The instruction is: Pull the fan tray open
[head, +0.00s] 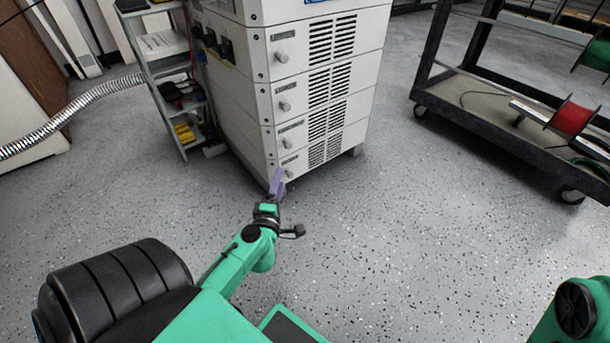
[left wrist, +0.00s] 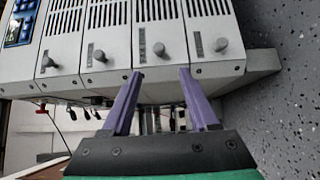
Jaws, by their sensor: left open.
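A white cabinet (head: 240,100) has a stack of front panels with grey knobs and vent slots. I cannot read which panel is labelled as the fan tray. The lowest panel has a knob (head: 289,161) and sits flush with the others. My left gripper (head: 276,180), with purple fingers, is at the cabinet's lower front corner. In the left wrist view the gripper (left wrist: 160,74) is open and empty. Its fingertips point at the second-lowest panel's knob (left wrist: 159,49), which lies just beyond them. The lowest panel's knob (left wrist: 222,43) is to the right there.
A shelf cart (head: 165,75) stands left of the cabinet, with a ribbed silver hose (head: 75,110) beside it. A dark wheeled trolley (head: 500,115) with a red spool (head: 571,118) stands at the right. The speckled floor (head: 400,230) in front is clear.

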